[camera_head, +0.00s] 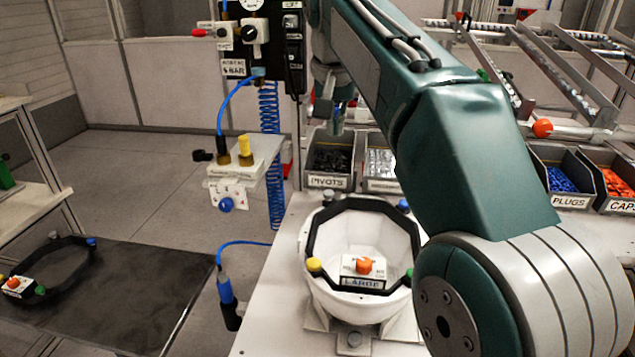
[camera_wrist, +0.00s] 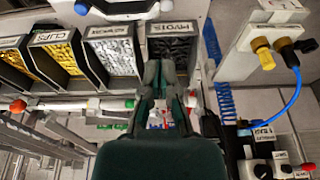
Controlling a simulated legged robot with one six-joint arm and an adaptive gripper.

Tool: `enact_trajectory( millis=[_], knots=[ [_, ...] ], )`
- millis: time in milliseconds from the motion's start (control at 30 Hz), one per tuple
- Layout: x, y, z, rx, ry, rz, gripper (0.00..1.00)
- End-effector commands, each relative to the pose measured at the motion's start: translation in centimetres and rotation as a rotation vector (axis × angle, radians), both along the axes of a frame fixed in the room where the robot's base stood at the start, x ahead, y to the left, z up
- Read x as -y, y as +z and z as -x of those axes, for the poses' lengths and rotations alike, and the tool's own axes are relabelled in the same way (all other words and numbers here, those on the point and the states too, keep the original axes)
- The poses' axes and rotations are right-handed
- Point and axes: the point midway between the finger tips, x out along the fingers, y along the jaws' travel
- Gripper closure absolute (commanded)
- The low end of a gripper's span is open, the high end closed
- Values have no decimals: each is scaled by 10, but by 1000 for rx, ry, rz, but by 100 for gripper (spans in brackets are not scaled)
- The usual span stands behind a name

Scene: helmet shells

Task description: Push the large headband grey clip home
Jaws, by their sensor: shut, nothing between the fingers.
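The large headband (camera_head: 313,232) is a black octagonal ring on a white helmet shell (camera_head: 322,297) with a LARGE label. A small grey clip (camera_head: 328,198) sits at the ring's far left corner. In the wrist view a grey piece (camera_wrist: 165,5), apparently this clip, shows at the top edge. How far it is seated is too small to tell. My gripper (camera_head: 337,122) is shut and empty. It hangs above and beyond the far rim, near the pivots bin, apart from the clip. Its fingers also show in the wrist view (camera_wrist: 166,72).
The ring also carries blue (camera_head: 403,205), yellow (camera_head: 314,265) and green (camera_head: 409,273) clips. Bins stand behind, including pivots (camera_head: 330,160). A valve stand (camera_head: 243,160) with a blue coiled hose is left. Another headband (camera_head: 80,262) lies far left on a dark mat.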

Motion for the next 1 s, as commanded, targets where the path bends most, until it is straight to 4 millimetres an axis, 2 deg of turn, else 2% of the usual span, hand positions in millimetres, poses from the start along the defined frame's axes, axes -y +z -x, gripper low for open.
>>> enact_trajectory(
  millis=[200, 633, 767, 1000],
  knots=[
    [-7, 1, -7, -6, -11, 1, 100],
    [-8, -4, -9, -9, -12, 2, 100],
    [-7, -19, -13, -11, -12, 3, 100],
    [-4, -62, -25, -11, -12, 3, 100]
  ],
)
